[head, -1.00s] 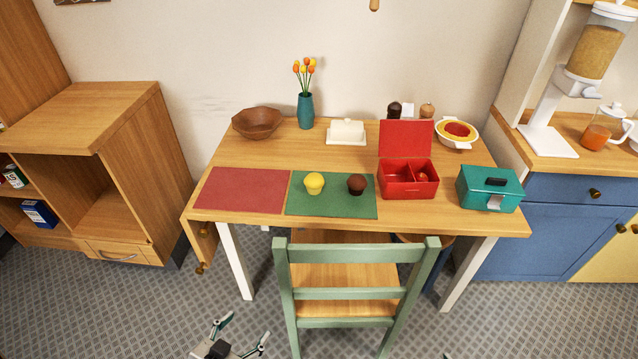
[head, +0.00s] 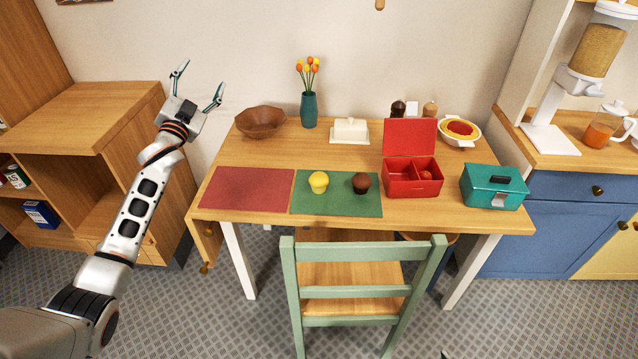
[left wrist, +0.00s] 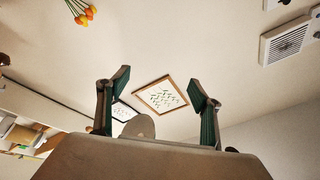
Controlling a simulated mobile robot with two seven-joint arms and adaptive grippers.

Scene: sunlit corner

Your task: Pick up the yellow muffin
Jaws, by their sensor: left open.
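The yellow muffin (head: 318,181) sits on the green placemat (head: 336,207) near the table's front edge. A brown muffin (head: 361,182) stands to its right on the same mat. My left gripper (head: 198,82) is raised at the left of the table, above and left of the wooden bowl, with its fingers spread and pointing up. It is empty and well apart from the yellow muffin. In the left wrist view its two fingers (left wrist: 157,100) stand apart against the wall and ceiling, and no muffin shows there. My right gripper is not in view.
A red placemat (head: 246,190) lies left of the green one. An open red lunchbox (head: 412,187) and a teal box (head: 493,188) stand to the right. A wooden bowl (head: 260,122), vase (head: 309,110) and butter dish (head: 350,131) stand behind. A green chair (head: 362,249) is in front.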

